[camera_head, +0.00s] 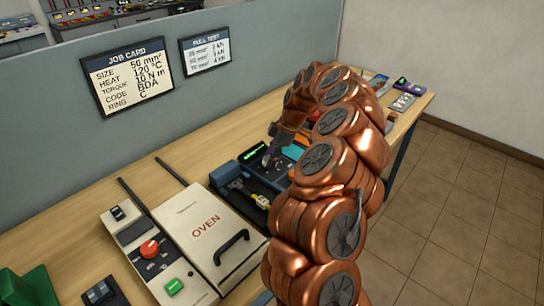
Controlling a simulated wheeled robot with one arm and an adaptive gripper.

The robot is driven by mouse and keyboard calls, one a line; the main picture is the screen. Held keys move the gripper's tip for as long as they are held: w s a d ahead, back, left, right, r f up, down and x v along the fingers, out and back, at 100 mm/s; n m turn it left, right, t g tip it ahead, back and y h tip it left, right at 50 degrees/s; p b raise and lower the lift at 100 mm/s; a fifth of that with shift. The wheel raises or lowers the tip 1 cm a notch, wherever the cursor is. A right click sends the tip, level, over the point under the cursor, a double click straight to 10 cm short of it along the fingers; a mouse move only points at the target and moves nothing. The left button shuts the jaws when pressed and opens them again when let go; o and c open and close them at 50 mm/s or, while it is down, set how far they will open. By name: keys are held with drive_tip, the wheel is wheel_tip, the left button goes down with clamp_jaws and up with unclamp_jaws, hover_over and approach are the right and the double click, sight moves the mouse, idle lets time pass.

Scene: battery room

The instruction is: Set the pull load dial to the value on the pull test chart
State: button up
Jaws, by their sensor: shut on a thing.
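The pull test chart (205,51) hangs on the grey partition. Its rows pair mm² sizes with 2 kN, 3 kN and 4 kN; the middle row seems to be 50 mm², 3 kN. The job card (128,74) beside it reads size 50 mm², heat 120 °C, torque 10 N m, code BDA, ring C. My gripper (268,159) is low over a dark instrument panel (262,183) with a small green display (255,151). Its fingers are shut on what seems to be the pull load dial, which they mostly hide. The dial's setting cannot be read.
The oven (205,228) with a black handle is left of the panel. A control box with a red knob (149,249) and green button stands beside it. A blue device (228,172) adjoins the panel. My arm covers the bench on the right; small items (403,102) lie at its far end.

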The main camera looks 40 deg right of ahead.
drive_tip(key=shift+f+b, duration=0.1)
drive_tip(key=shift+b, duration=0.3)
